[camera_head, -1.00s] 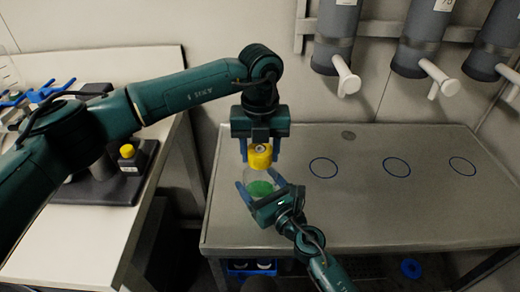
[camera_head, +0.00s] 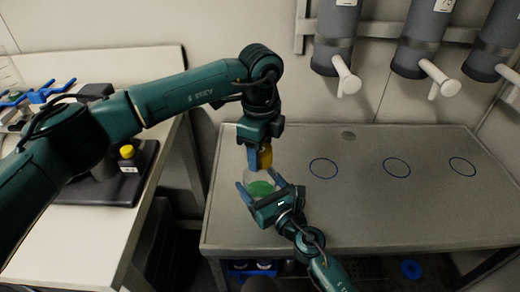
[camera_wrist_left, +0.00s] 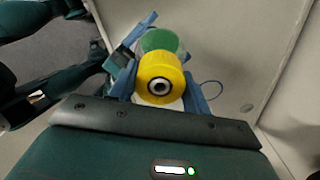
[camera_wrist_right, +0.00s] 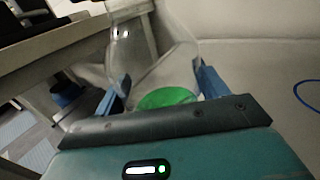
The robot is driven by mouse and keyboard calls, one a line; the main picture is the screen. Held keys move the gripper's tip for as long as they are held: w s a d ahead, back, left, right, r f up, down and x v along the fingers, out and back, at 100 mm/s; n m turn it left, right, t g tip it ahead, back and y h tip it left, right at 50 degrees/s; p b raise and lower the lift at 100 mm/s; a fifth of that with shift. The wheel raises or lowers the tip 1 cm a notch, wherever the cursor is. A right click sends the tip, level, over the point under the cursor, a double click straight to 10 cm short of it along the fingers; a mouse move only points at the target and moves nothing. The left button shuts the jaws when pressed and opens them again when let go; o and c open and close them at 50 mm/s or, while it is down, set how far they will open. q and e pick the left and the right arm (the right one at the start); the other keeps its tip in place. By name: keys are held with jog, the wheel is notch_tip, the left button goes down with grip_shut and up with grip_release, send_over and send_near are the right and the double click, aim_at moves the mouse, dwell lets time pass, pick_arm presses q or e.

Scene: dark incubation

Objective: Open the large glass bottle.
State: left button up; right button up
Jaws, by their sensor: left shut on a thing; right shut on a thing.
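The large glass bottle (camera_head: 262,187) is clear, with green contents at the bottom. It stands at the left part of the metal table, and its glass body fills the middle of the right wrist view (camera_wrist_right: 150,60). My right gripper (camera_head: 262,190) is shut on the bottle's body from the front right. The yellow cap (camera_head: 266,157) is at the bottle's top. My left gripper (camera_head: 259,156) points down from above and is shut on the cap, which also shows between its fingers in the left wrist view (camera_wrist_left: 160,80). I cannot tell whether the cap is loose.
The metal table (camera_head: 350,220) has several blue circles marked on it and is clear to the right. Grey cylinders with white spouts (camera_head: 425,40) hang on the wall above.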

pick_arm(q)
jog(key=shift+r, duration=0.1)
jog(key=shift+r, duration=1)
jog(key=shift+r, duration=2)
pick_arm(e)
jog(key=o, duration=2)
jog(key=shift+c, duration=0.2)
